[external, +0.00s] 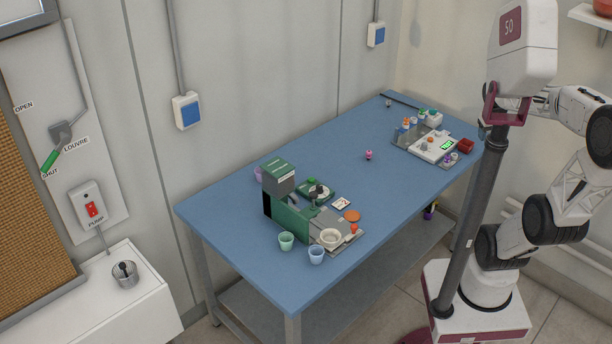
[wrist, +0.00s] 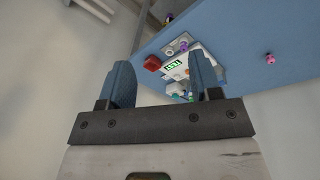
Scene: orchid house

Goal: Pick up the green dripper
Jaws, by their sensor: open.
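A pale green cup-shaped piece (external: 286,242), which looks like the green dripper, stands upright near the front left edge of the blue table (external: 330,150) in the external view. It is beside a dark green machine (external: 287,213). It does not show in the wrist view. My gripper (wrist: 160,72) is open and empty in the wrist view, with its two blue-grey fingers apart. It is high above the far right end of the table, well away from the pale green piece. In the external view I cannot make out the gripper's fingers.
A pale blue cup (external: 316,255) and a cream bowl (external: 330,238) stand close to the green piece. A scale (external: 433,147) and a red box (external: 466,146) are at the right end. A small pink thing (external: 368,154) stands mid-table, with clear space around it.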

